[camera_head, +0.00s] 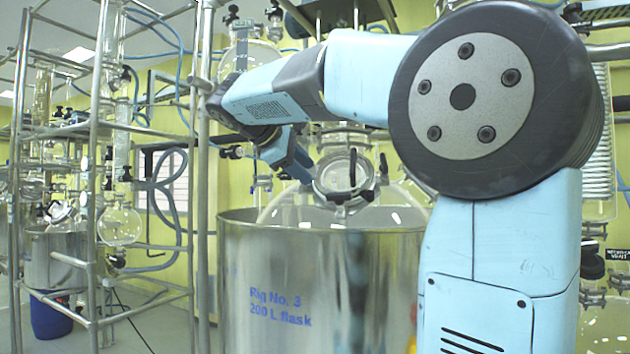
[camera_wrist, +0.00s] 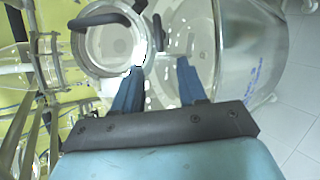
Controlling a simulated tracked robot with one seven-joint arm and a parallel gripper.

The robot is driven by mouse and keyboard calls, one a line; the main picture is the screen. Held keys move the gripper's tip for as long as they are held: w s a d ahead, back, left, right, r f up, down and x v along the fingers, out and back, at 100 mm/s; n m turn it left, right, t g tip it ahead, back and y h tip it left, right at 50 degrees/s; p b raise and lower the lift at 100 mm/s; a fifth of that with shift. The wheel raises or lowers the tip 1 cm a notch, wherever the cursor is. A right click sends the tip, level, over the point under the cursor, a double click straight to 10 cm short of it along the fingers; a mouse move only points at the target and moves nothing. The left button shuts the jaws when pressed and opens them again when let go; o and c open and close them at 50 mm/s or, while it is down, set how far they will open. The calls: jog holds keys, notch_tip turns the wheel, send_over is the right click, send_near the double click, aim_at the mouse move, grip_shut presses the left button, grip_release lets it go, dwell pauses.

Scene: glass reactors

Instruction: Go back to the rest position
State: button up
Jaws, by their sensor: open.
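My gripper (camera_wrist: 160,78) shows in the wrist view with its two blue fingers spread apart and nothing between them. In the head view my gripper (camera_head: 296,166) points down to the right, beside the clamped round port (camera_head: 345,178) on top of the glass flask (camera_head: 295,208). In the wrist view the port (camera_wrist: 108,42), with its dark handle, lies just beyond the left finger. Whether that finger touches the port cannot be told.
A large steel vessel (camera_head: 275,270) marked "Rig No. 3 200 L flask" surrounds the flask. A metal pipe frame (camera_head: 95,200) with glassware stands at left, with a blue drum (camera_head: 50,314) below. An upright pole (camera_head: 201,180) is close to my gripper. Pale floor (camera_wrist: 298,125) shows at right in the wrist view.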

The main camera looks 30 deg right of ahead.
jog(key=shift+v, duration=0.85)
jog(key=s+a+f+m+y, duration=0.1)
jog(key=s+f+m+y, duration=0.2)
jog(key=s+f, duration=0.4)
jog(key=s+a+f+m+t+y, duration=0.1)
jog(key=s+f+m+y, duration=0.2)
jog(key=s+f, duration=0.4)
jog(key=s+a+f+m+y, duration=0.2)
jog(key=s+f, duration=0.5)
jog(key=f, duration=1.1)
jog(key=m+y, duration=0.1)
jog(key=y, duration=0.1)
jog(key=shift+s+f+t+y, duration=0.35)
jog(key=shift+s+t+y, duration=0.05)
jog(key=shift+a, duration=0.15)
